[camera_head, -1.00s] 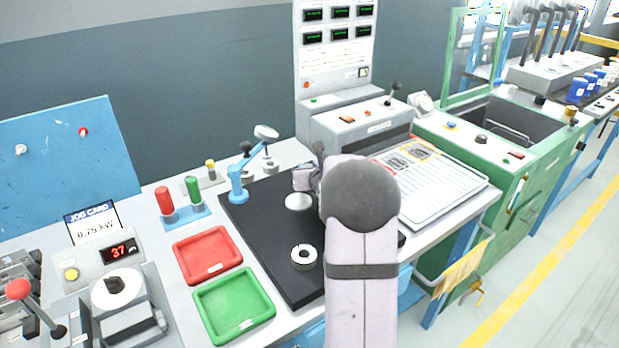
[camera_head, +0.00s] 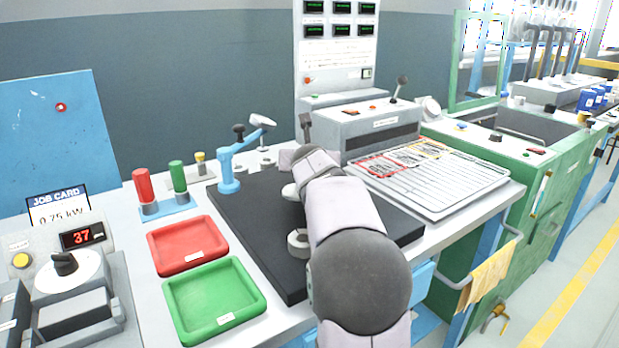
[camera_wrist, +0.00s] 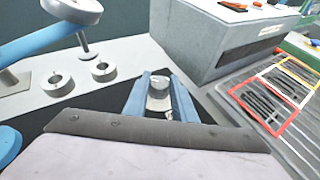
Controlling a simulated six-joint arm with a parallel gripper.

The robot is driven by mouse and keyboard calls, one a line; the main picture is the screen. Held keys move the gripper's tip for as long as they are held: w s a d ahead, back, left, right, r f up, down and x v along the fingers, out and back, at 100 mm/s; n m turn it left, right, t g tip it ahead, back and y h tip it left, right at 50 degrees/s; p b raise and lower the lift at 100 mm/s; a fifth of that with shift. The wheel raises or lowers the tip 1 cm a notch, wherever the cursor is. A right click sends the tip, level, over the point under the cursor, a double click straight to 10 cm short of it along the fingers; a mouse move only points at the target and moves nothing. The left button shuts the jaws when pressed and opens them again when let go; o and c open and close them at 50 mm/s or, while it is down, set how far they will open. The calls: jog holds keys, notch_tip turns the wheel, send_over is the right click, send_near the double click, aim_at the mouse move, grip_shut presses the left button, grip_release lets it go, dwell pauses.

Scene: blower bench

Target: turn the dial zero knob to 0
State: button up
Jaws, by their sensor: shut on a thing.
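A blue stand (camera_head: 230,170) on the back of the bench carries a pale round dial head (camera_head: 262,120) and a black knob (camera_head: 238,130). The blue arm and pale dial head (camera_wrist: 75,10) also show at the upper left of the wrist view. No readable zero mark shows, and I cannot tell which knob is the dial zero knob. My gripper (camera_wrist: 158,80) has its blue fingers shut on a small light-grey cylindrical part (camera_wrist: 158,98), to the right of the stand. In the head view my wrist hides most of this part.
A black mat (camera_head: 240,222) carries pale round parts. Red (camera_head: 188,246) and green (camera_head: 214,300) trays lie to its left. A grey box (camera_head: 370,128) stands behind my gripper. A control box with a black knob (camera_head: 65,263) stands at far left.

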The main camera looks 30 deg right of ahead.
jog(key=shift+a+f+m+g+h+b, duration=0.45)
jog(key=shift+f+m+h+b, duration=0.2)
jog(key=shift+b, duration=1.35)
jog(key=shift+r+m+g, duration=0.15)
jog(key=shift+m+g, duration=0.1)
jog(key=shift+m, duration=0.1)
jog(key=shift+w+a+r+m+g+h, duration=0.15)
jog(key=shift+m+g+h, duration=0.35)
jog(key=shift+m+h, duration=0.3)
jog(key=m+g+h+p, duration=0.1)
jog(key=p, duration=0.1)
jog(key=m+g+h+p, duration=0.1)
jog(key=g, duration=0.1)
jog(key=shift+w+r+m+p, duration=0.15)
jog(key=shift+r+m+p, duration=0.2)
jog(key=shift+m+p, duration=0.05)
jog(key=m+g+p, duration=0.1)
jog(key=p, duration=0.2)
jog(key=shift+w+m+g+h, duration=0.1)
jog(key=shift+m+g+h, duration=0.2)
jog(key=shift+h, duration=0.05)
jog(key=shift+f+g+p, duration=0.1)
jog(key=shift+g+p, duration=0.3)
jog(key=shift+p, duration=0.1)
jog(key=shift+f+m, duration=0.15)
jog(key=shift+m, duration=0.25)
jog(key=o, duration=0.8)
jog(key=shift+c, duration=0.2)
